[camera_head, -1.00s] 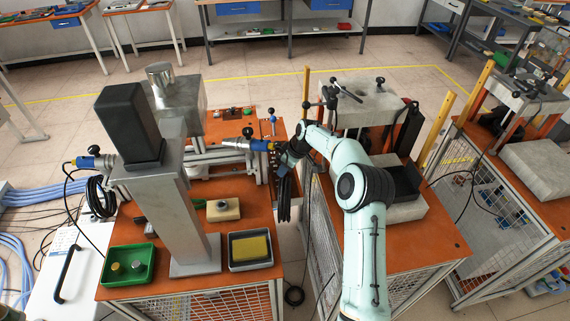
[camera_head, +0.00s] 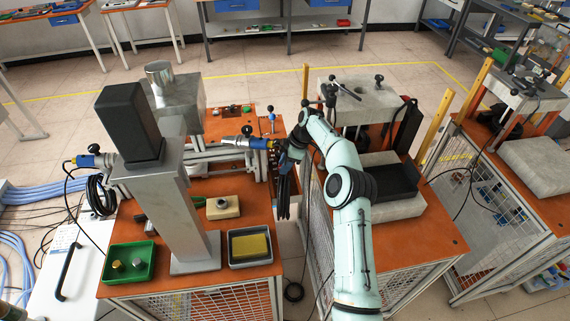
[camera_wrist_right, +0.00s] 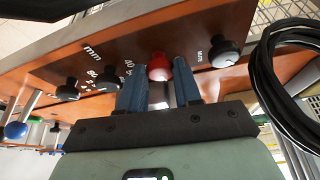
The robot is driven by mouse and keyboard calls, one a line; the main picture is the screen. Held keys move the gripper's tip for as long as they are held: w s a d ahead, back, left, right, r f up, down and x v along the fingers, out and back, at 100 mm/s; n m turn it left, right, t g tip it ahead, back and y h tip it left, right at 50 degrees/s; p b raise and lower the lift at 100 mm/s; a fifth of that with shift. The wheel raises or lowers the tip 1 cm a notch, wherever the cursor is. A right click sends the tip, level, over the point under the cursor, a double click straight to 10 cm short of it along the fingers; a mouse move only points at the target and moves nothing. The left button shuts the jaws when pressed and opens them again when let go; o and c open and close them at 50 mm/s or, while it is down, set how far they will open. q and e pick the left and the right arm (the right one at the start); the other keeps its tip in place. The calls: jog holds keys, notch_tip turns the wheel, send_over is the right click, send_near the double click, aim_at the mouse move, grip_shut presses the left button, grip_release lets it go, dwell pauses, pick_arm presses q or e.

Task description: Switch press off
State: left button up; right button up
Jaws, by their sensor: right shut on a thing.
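In the right wrist view, a red knob (camera_wrist_right: 159,66) sticks out from an orange panel (camera_wrist_right: 205,28) between black knobs, one of them (camera_wrist_right: 225,50) to its right. My right gripper (camera_wrist_right: 160,74) has its two blue-grey fingers on either side of the red knob and is shut on it. In the head view, my right gripper (camera_head: 281,150) is at the right side of the left orange bench (camera_head: 215,272); the red knob is hidden there. My left gripper is not in view.
A black cable loop (camera_wrist_right: 270,75) hangs right of the gripper. A blue ball (camera_wrist_right: 16,130) is at the left. In the head view, a tall grey column (camera_head: 170,200), a green tray (camera_head: 152,270) and a grey tray (camera_head: 233,261) stand on the bench. A second bench (camera_head: 425,245) is right.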

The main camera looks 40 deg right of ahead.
dwell(0.3)
jog(key=o, duration=1)
jog(key=shift+o, duration=0.2)
jog(key=v, duration=0.7)
jog(key=shift+r, duration=0.3)
